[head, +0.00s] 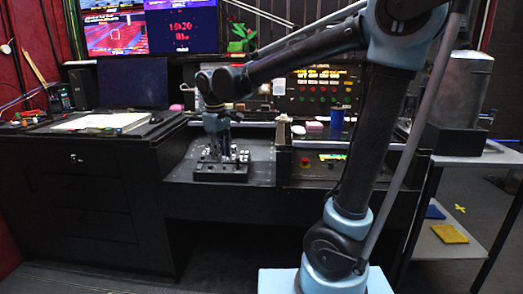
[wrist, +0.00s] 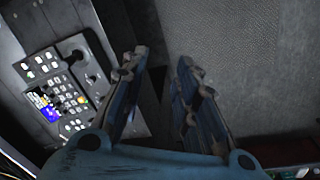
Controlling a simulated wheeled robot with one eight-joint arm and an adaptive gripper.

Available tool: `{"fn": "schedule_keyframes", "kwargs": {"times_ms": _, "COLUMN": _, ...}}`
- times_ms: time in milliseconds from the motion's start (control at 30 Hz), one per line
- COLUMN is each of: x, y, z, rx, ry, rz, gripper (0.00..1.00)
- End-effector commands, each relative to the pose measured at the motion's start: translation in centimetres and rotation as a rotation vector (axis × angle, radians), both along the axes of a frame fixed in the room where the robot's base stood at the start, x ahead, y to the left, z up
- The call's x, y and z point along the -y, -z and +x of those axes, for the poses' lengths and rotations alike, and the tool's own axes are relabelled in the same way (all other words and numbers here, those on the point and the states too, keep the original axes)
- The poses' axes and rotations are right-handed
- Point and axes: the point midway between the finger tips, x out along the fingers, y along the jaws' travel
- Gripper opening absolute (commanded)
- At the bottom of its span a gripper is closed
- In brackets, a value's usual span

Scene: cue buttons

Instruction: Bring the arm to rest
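My arm (head: 375,140) rises from its light blue base at the lower right, bends at the top and reaches left over the desk. My gripper (head: 215,150) points down just above a black button console (head: 222,173) on the desk. In the wrist view my gripper (wrist: 160,62) has its two blue-grey fingers apart, with nothing between them. The head view does not show clearly whether the fingertips touch the console.
In the wrist view a control panel (wrist: 58,100) with buttons and a joystick lies left of the fingers. A button panel (head: 322,90) stands behind the desk. A monitor (head: 133,82) and an open book (head: 100,122) are at left. A metal canister (head: 462,90) stands right.

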Motion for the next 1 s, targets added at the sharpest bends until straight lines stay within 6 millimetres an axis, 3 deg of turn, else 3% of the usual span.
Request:
{"fn": "schedule_keyframes", "kwargs": {"times_ms": 33, "x": 2.5, "y": 0.2, "z": 0.1, "rx": 0.001, "ry": 0.044, "rz": 0.008, "gripper": 0.28}}
{"fn": "schedule_keyframes", "kwargs": {"times_ms": 200, "x": 9.3, "y": 1.1, "z": -0.4, "rx": 0.008, "ry": 0.178, "rz": 0.035, "gripper": 0.28}}
{"fn": "schedule_keyframes", "kwargs": {"times_ms": 500, "x": 19.6, "y": 4.0, "z": -3.5, "rx": 0.026, "ry": 0.412, "rz": 0.081, "gripper": 0.28}}
{"fn": "schedule_keyframes", "kwargs": {"times_ms": 700, "x": 25.0, "y": 6.8, "z": -6.6, "rx": 0.042, "ry": 0.567, "rz": 0.110, "gripper": 0.28}}
{"fn": "schedule_keyframes", "kwargs": {"times_ms": 1000, "x": 30.8, "y": 12.1, "z": -11.8, "rx": 0.074, "ry": 0.797, "rz": 0.152, "gripper": 0.28}}
